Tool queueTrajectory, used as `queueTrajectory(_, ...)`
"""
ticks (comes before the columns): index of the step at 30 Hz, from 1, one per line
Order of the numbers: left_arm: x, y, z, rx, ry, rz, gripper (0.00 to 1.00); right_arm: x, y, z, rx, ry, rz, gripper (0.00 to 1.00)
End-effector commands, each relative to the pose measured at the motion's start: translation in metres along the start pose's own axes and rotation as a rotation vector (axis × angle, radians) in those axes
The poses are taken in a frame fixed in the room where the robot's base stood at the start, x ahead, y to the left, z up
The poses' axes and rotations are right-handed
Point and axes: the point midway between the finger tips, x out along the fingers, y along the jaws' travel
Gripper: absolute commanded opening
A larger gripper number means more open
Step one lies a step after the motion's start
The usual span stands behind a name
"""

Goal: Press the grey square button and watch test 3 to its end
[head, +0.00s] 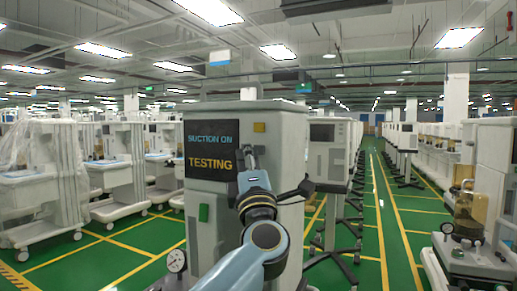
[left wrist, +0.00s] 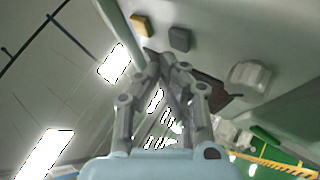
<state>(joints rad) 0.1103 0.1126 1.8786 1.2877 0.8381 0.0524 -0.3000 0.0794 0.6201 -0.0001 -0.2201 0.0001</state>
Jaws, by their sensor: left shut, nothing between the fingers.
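The grey square button (left wrist: 180,38) is on the pale panel of the machine in front of me, beside the yellow square button (left wrist: 141,24), in the left wrist view. In the head view my left gripper (head: 248,152) is in front of the panel below the yellow button (head: 259,127), and I cannot make out the grey button there. My left gripper (left wrist: 167,57) is shut and empty, its tips close to the grey button; I cannot tell whether they touch it. The dark screen (head: 210,150) reads "SUCTION ON" and "TESTING". My right gripper is not in view.
Carts (head: 40,180) stand at left and more machines at right. A green aisle (head: 400,230) with yellow lines runs back at right.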

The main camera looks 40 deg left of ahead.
Motion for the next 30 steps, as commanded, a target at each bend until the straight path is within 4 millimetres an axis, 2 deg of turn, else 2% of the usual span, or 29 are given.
queueTrajectory(10, -0.002, 0.001, -0.001, -0.001, 0.000, 0.000, 0.00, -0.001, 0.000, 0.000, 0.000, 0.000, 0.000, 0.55)
queueTrajectory(24, -0.032, 0.023, -0.023, 0.000, 0.000, -0.001, 0.00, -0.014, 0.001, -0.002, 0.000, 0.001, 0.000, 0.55)
queueTrajectory(30, -0.036, 0.026, -0.026, -0.001, 0.000, 0.000, 0.00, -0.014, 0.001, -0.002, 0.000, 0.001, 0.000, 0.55)
